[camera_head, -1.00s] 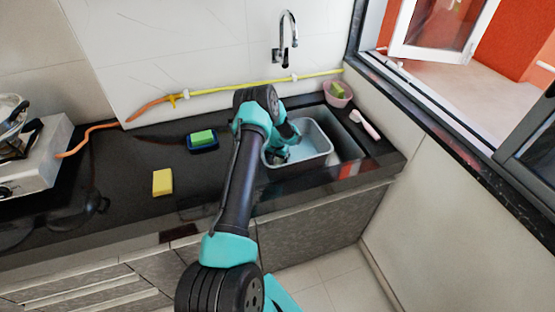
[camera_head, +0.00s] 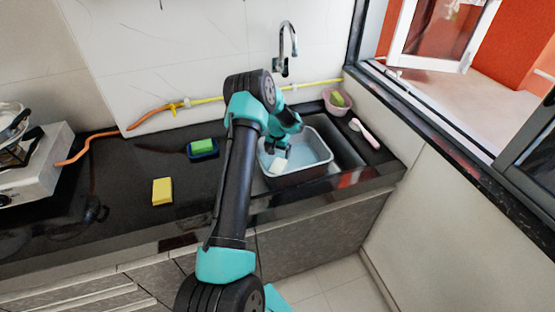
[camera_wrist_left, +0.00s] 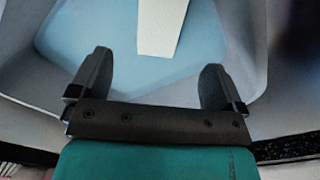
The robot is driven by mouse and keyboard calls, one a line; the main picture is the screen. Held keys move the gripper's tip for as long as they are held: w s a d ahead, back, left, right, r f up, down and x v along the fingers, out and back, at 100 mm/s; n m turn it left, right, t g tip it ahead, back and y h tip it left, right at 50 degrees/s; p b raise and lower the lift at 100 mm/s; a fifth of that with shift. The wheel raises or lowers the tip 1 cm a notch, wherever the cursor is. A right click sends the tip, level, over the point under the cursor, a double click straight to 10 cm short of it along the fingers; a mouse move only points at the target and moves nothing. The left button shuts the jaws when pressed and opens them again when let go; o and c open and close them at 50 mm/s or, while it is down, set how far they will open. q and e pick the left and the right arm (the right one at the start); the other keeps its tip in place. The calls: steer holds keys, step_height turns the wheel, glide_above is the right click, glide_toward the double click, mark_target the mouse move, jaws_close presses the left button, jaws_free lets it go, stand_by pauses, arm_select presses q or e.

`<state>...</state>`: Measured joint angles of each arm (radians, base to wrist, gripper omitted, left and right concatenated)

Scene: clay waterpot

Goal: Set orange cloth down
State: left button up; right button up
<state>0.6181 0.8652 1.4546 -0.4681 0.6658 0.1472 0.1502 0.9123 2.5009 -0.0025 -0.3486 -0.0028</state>
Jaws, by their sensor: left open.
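No orange cloth can be made out in either view. A pale cream flat piece (camera_head: 278,166) lies in the grey basin (camera_head: 326,148) in the sink; it also shows as a pale strip (camera_wrist_left: 160,25) in the left wrist view. I cannot tell if it is cloth. My left gripper (camera_head: 277,156) is over the basin, close to this piece. In the left wrist view its two fingers (camera_wrist_left: 155,80) are spread with nothing between them, and the piece lies beyond them, apart. My right gripper is not in view.
A yellow sponge (camera_head: 162,191) and a green sponge in a blue dish (camera_head: 203,154) lie on the black counter left of my arm. A pink bowl (camera_head: 337,107) and a pink-handled brush (camera_head: 366,134) are right of the basin. The faucet (camera_head: 288,45) stands behind.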

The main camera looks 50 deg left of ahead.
arm_select(q)
steer(key=shift+r, duration=0.8)
